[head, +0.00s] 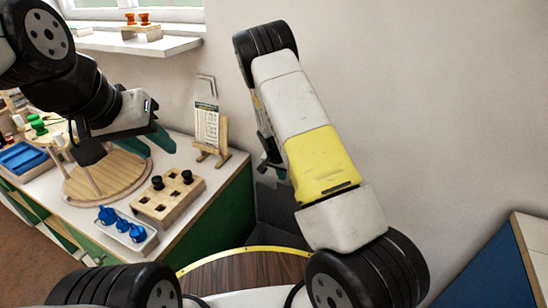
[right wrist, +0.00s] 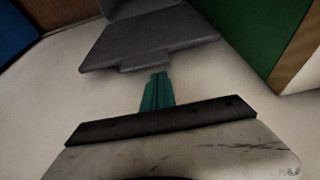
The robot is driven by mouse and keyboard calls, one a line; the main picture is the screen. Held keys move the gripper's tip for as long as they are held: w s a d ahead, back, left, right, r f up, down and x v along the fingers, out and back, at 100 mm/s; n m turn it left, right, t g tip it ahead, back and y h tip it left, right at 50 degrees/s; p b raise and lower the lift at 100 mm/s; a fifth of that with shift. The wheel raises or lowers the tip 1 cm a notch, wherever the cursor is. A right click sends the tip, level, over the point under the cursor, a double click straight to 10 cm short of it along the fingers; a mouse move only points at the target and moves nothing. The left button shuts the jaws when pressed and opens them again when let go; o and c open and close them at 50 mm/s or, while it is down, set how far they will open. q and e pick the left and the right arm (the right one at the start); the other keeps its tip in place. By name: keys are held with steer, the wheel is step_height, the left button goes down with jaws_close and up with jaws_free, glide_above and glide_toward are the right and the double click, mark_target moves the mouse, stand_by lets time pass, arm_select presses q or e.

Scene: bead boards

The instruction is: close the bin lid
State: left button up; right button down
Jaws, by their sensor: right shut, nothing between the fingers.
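The dark grey bin (head: 278,208) stands on the floor between the green cabinet and my right arm in the head view, partly hidden by that arm. In the right wrist view a flat dark grey panel with a stepped edge, seemingly the bin lid (right wrist: 150,42), lies just beyond my fingertips. Another grey part joins its far edge; I cannot tell how far open the lid is. My right gripper (right wrist: 157,76) is shut and empty, with a small apparent gap to the panel. In the head view it is mostly behind my arm. My left gripper (head: 152,143) is open and empty above the cabinet top.
The green cabinet (head: 222,211) carries a round wooden board (head: 108,182), a wooden block with black pegs (head: 168,200), a white tray with blue pieces (head: 128,232) and a card on an easel (head: 207,128). A blue panel (head: 492,275) stands at the right.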

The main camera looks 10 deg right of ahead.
steer(key=shift+x, duration=1.7)
